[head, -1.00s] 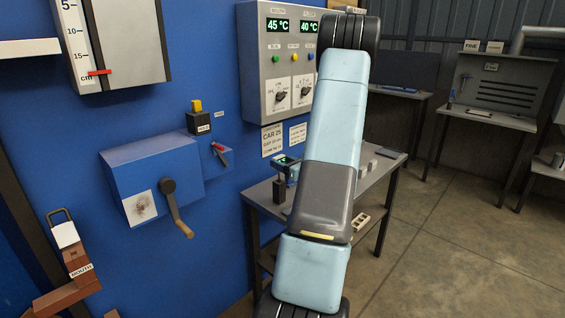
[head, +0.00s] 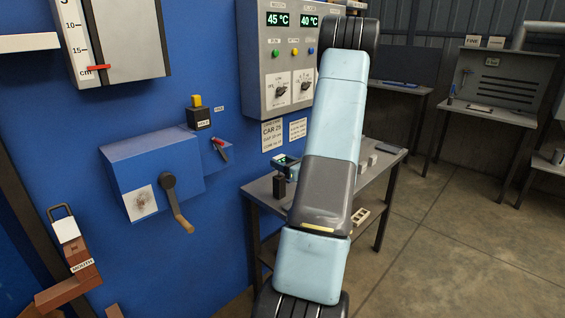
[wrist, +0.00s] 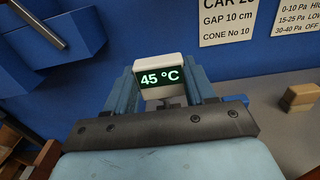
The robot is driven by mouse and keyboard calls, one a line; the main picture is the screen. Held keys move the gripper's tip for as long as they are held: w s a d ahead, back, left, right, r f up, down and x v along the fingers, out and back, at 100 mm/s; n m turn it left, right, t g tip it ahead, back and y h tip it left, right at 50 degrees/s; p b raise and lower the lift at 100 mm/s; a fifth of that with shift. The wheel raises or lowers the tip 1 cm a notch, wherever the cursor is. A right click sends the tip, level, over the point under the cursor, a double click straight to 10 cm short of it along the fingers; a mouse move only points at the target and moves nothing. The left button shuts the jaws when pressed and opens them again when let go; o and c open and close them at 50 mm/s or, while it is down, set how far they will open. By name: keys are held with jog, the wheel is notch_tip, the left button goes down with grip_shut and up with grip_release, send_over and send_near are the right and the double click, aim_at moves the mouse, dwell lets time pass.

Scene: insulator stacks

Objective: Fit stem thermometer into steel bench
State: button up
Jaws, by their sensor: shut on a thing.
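The stem thermometer (wrist: 161,76) has a white head with a green 45 °C display in the wrist view. My gripper (wrist: 165,84) is shut on it, with blue fingers on either side of the head. Its stem is mostly hidden below the head. In the head view a small display, apparently the thermometer (head: 283,160), shows just left of my arm, above the back of the steel bench (head: 264,196). My gripper is mostly hidden there behind my arm. I cannot tell whether the stem touches the bench.
A blue wall with a grey control panel (head: 290,60) rises behind the bench. A blue box with a crank (head: 178,205) juts out to the left. Small blocks (head: 372,160) lie on the bench's right part. Open floor (head: 430,240) lies to the right.

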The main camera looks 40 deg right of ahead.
aim_at(282, 178)
jog(key=shift+f, duration=1.75)
jog(key=o, duration=1.2)
jog(key=shift+o, duration=0.2)
jog(key=s, duration=1.3)
jog(key=shift+s+d, duration=0.35)
jog(key=shift+d, duration=0.1)
